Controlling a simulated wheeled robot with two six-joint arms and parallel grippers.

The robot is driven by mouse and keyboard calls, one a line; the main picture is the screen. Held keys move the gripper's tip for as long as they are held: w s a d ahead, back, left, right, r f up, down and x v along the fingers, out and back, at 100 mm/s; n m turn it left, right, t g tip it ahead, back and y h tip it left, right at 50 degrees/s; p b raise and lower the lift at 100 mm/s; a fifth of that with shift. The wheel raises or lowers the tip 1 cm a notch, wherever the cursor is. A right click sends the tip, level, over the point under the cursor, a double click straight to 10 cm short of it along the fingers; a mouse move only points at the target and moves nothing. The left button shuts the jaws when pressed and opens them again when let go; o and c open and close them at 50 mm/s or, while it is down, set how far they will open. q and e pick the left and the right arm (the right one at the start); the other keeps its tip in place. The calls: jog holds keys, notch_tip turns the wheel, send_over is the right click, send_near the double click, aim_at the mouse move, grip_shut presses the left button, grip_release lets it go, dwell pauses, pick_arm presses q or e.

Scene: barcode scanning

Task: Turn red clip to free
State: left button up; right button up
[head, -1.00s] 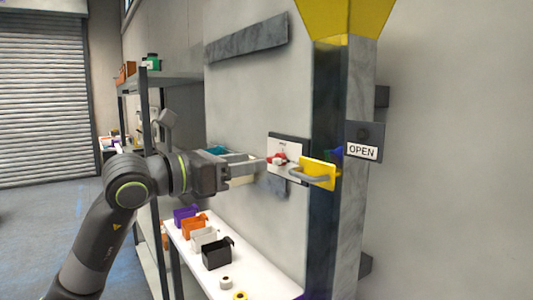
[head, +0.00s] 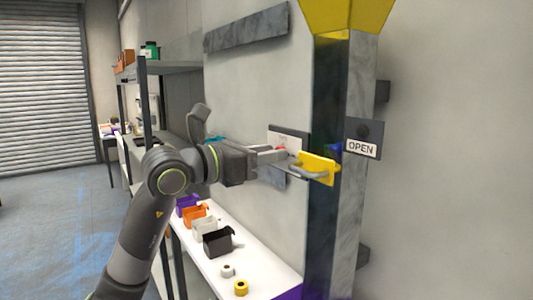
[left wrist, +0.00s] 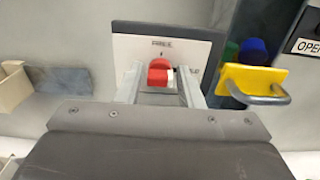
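The red clip (left wrist: 159,73) sits on a white plate (left wrist: 128,50) with a dark surround. The plate reads FREE above the clip, and a partly hidden word shows to its right. In the head view only a bit of the clip (head: 281,149) shows behind my left gripper (head: 284,156). In the left wrist view my left gripper (left wrist: 160,80) has its two fingers apart, one on each side of the clip. Light gaps show between clip and fingers, so it looks open around the clip. The clip's lower part is hidden. My right gripper is in no view.
A yellow plate with a grey handle (head: 318,168) juts out just right of my left fingers. A dark post (head: 328,120) and an OPEN sign (head: 362,147) stand beyond it. A white shelf (head: 262,282) with several small bins lies below.

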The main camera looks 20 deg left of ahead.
pick_arm(q)
jog(key=c, duration=0.6)
jog(key=shift+n, duration=0.4)
jog(key=n+b, duration=0.2)
jog(key=n, duration=0.6)
jog(key=n+b, duration=0.3)
jog(key=n, duration=0.5)
jog(key=shift+w+a+f+n, duration=0.15)
jog(key=shift+f+n, duration=0.05)
jog(key=shift+n, duration=0.5)
